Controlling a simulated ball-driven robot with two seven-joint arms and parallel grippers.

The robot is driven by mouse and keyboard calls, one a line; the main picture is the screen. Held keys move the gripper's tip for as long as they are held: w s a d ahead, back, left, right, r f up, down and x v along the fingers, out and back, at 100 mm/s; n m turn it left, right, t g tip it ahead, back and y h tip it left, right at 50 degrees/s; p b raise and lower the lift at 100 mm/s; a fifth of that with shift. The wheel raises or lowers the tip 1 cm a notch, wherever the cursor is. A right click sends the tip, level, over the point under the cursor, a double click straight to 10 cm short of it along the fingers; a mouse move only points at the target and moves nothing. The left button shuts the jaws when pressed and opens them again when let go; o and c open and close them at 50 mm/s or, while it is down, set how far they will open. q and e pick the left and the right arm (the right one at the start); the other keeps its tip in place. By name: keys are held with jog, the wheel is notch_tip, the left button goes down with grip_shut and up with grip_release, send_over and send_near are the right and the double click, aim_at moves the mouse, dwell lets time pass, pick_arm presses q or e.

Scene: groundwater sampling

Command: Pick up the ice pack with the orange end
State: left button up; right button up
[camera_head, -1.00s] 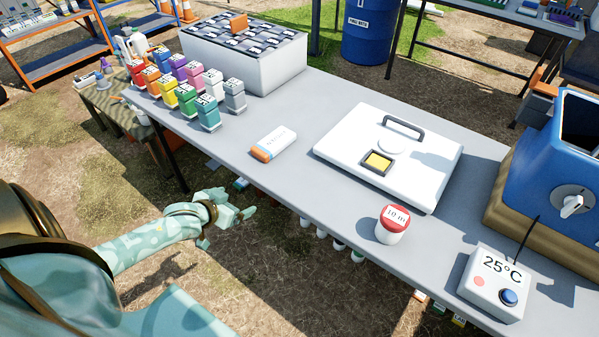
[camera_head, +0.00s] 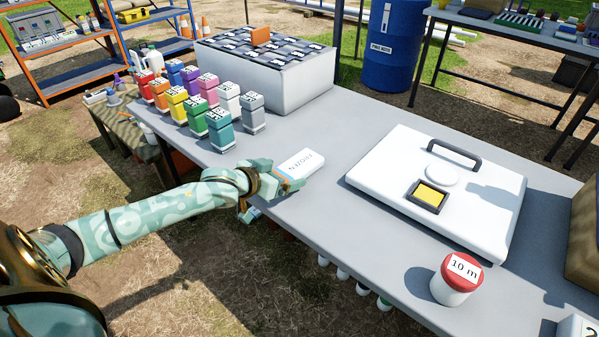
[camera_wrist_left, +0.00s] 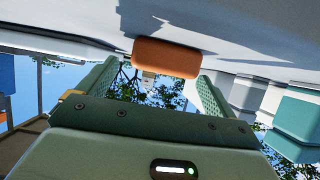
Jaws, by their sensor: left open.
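The ice pack (camera_head: 303,162) is a flat white block with a label, lying on the grey table near its front edge. In the head view my left gripper (camera_head: 284,182) is at its near end and hides most of the orange there. In the left wrist view the orange end (camera_wrist_left: 166,58) shows ahead, between the two green fingers of the left gripper (camera_wrist_left: 154,82). The fingers stand apart, with gaps visible beside the orange end. I cannot tell how far they reach along the pack. My right gripper is not in view.
Several coloured bottles (camera_head: 219,130) stand left of the pack. A grey-white box (camera_head: 270,85) with dark packs stands behind them. A white lid (camera_head: 455,205) with a handle lies to the right, and a red-capped jar (camera_head: 457,280) stands nearer. Bare tabletop surrounds the pack.

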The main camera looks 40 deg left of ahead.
aim_at(288, 171)
pick_arm(q)
jog(key=b+x, duration=0.2)
jog(key=x, duration=0.2)
jog(key=shift+w+f+b, duration=0.1)
jog(key=shift+f+b, duration=0.2)
jog(key=shift+f, duration=0.05)
jog(key=shift+r, duration=0.3)
jog(key=c, duration=1.3)
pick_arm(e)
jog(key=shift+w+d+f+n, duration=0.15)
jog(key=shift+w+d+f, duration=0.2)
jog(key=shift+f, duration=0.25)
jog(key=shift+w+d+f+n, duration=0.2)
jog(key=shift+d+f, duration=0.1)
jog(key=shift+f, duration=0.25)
